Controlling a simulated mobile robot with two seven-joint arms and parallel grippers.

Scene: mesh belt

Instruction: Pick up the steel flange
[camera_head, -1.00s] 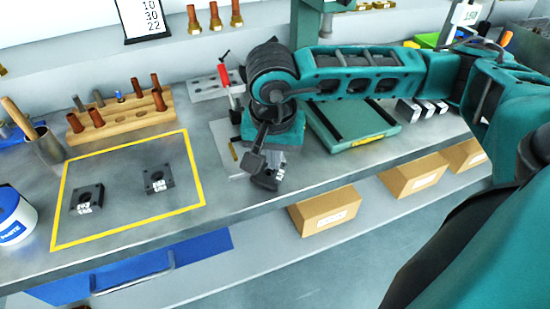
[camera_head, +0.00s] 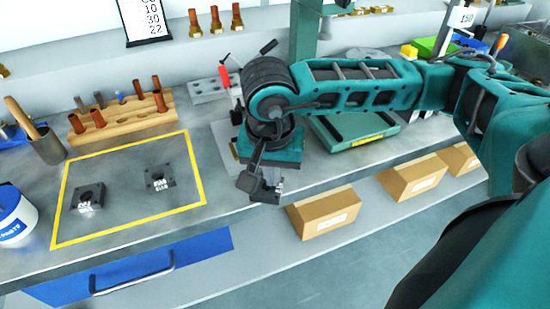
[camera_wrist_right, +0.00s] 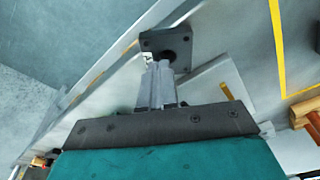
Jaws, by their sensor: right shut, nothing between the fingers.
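In the right wrist view a dark square steel flange (camera_wrist_right: 178,42) with a round hole lies near the bench's front edge, outside the yellow outline. My right gripper (camera_wrist_right: 160,72) is shut and empty, its fingertips overlapping the flange's hole side in the picture; I cannot tell whether they touch it. In the head view my right gripper (camera_head: 270,178) is low over the front edge and largely hides this flange. Two more dark flanges, one left (camera_head: 88,197) and one right (camera_head: 159,178), lie inside the yellow outline. My left gripper is out of view.
A wooden rack (camera_head: 122,122) with copper-coloured pieces stands behind the outlined area. A white and blue tub (camera_head: 15,220) and a metal cup (camera_head: 48,147) are at left. A teal flat device (camera_head: 350,133) is right of my gripper. Cardboard boxes (camera_head: 325,212) sit below.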

